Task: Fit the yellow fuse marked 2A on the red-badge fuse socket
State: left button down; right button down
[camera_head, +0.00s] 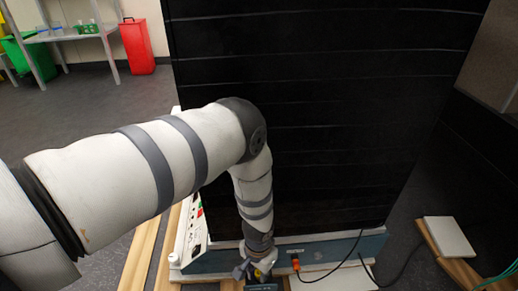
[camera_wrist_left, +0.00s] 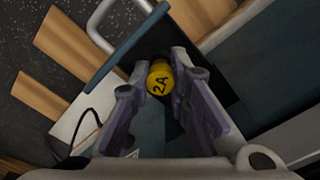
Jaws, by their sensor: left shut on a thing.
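The yellow fuse (camera_wrist_left: 159,80) marked 2A is between the purple-padded fingers of my left gripper (camera_wrist_left: 160,68) in the left wrist view, with its marked end facing the camera. In the head view my left gripper (camera_head: 256,268) points down at the front edge of the black cabinet, and only a small spot of the yellow fuse (camera_head: 258,273) shows. The gripper is shut on the fuse. I cannot make out the red-badge fuse socket in either view; the area below the fuse is hidden by the gripper. My right gripper is not in view.
The tall black cabinet (camera_head: 310,110) stands on a blue-grey base (camera_head: 335,248) beside the gripper. A white panel with controls (camera_head: 192,232) is at left. A red bin (camera_head: 138,46) stands far back.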

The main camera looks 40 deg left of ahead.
aim_at(259, 273)
pick_arm(q)
jog(key=shift+f, duration=0.3)
jog(key=c, duration=1.4)
grip_release()
jog(key=shift+c, duration=0.2)
notch_tip(259, 273, up, 12)
